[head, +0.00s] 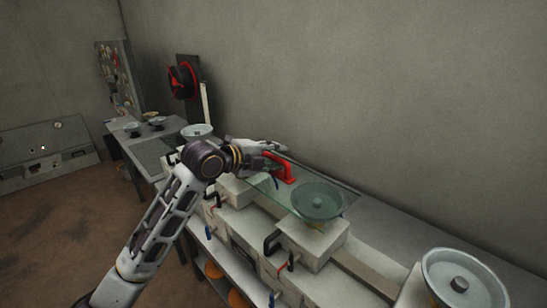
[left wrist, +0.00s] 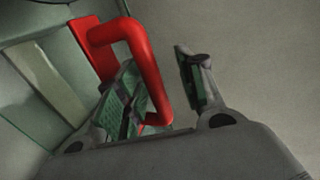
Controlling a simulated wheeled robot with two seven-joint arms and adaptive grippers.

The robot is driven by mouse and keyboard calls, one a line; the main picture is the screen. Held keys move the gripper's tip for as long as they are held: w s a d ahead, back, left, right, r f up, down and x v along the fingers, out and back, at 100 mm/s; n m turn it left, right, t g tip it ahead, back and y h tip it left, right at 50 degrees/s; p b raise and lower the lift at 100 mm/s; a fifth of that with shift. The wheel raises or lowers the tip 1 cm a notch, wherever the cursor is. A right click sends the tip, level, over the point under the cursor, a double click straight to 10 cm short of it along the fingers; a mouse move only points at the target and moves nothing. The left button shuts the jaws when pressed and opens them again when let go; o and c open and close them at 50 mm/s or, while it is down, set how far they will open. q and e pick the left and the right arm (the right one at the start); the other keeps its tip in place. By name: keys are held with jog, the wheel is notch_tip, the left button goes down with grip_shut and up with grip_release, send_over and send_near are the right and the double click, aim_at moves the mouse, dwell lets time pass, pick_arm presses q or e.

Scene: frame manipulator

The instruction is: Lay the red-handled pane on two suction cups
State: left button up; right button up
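The clear glass pane (head: 268,187) lies roughly level above the white bench units in the head view. Its red handle (head: 286,173) stands up from it and fills the middle of the left wrist view (left wrist: 150,70). One suction cup (head: 317,201) shows through the pane's right part; I cannot tell whether they touch. The pane's left part is hidden behind my arm. My left gripper (head: 272,152) is at the handle. In the wrist view its fingers (left wrist: 163,88) are apart, with the handle bar between them and a gap to the right finger. My right gripper is out of view.
Another suction cup (head: 198,131) stands beyond my wrist, and one more (head: 462,281) stands at the near right. The wall (head: 400,110) runs close behind the bench. A red round device (head: 183,80) stands at the back. The brown floor (head: 60,215) at left is clear.

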pick_arm(q)
jog(key=shift+f, duration=0.1)
jog(key=shift+f, duration=0.2)
jog(key=v, duration=1.2)
dwell(0.5)
jog(key=shift+r, duration=0.15)
dwell(0.5)
